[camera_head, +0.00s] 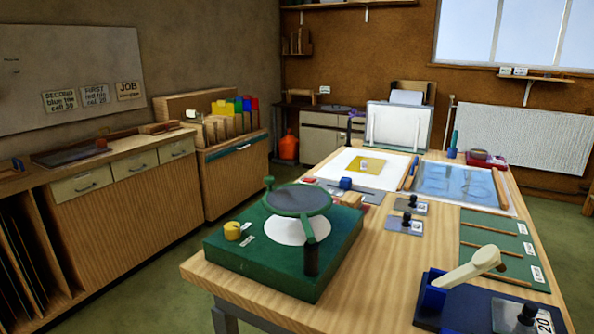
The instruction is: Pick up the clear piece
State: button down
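I cannot single out the clear piece for certain. Pale, see-through-looking shapes lie on a blue-grey sheet (455,183) at the right of the main table. Small grey plates with black knobs, a nearer one (404,224) and a farther one (412,205), lie near the table's middle; whether they are glass I cannot tell. A yellow square (373,164) with a small label on it lies on a white panel (338,161). My gripper is not in view.
The wooden table (370,280) carries a green machine (270,250) with a round dark top, front left. A blue device (435,292) with a beige lever stands front right. A green sectioned mat (490,225) lies at the right edge. Coloured sheets (238,108) stand in a rack behind left.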

aim_at(507, 317)
jog(key=z, duration=1.25)
